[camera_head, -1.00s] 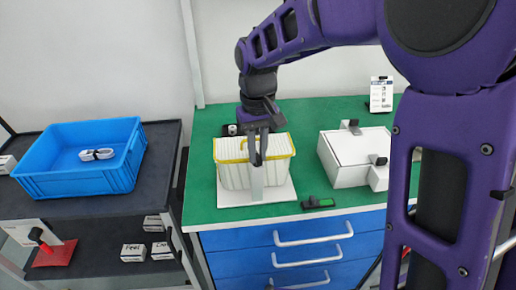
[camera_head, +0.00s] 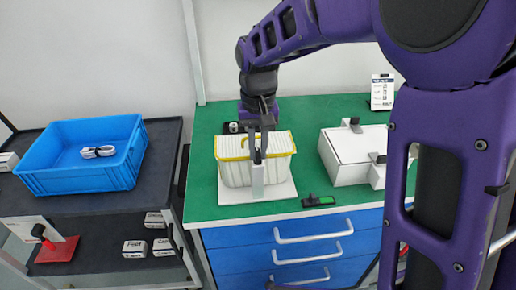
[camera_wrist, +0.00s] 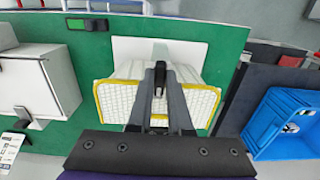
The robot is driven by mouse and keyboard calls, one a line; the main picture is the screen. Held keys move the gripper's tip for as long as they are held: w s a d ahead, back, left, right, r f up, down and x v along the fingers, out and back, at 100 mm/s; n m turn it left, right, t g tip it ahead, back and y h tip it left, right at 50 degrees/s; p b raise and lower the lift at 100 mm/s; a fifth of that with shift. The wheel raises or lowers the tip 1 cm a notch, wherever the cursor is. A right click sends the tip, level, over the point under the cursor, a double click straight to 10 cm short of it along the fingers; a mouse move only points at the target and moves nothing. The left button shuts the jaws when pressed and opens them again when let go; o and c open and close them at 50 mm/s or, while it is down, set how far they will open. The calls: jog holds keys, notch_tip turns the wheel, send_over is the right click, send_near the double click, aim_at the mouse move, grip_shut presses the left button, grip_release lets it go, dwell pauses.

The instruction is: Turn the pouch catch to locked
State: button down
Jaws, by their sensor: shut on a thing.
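The pouch (camera_head: 240,174) is a white ribbed container with a yellow rim, standing on a white base plate (camera_head: 284,193) on the green bench top. It also shows in the wrist view (camera_wrist: 112,100). A pale upright post (camera_head: 257,182) stands at its front. A small dark piece, seemingly the catch (camera_wrist: 160,74), sits at the post's top between my fingertips. My gripper (camera_head: 258,152) points down there and is shut on it; my fingers hide much of it. Which way the catch is turned cannot be told.
A white box (camera_head: 350,160) with dark latches stands to the right, and a small black-green device (camera_head: 318,201) lies near the front edge. A blue crate (camera_head: 80,180) holding a white coil stands on the dark cart at left. Blue drawers are below the bench.

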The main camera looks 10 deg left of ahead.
aim_at(258, 154)
jog(key=c, duration=0.8)
grip_release()
jog(key=shift+c, duration=0.2)
notch_tip(258, 154, up, 18)
jog(key=p, duration=0.2)
jog(key=shift+f, duration=0.25)
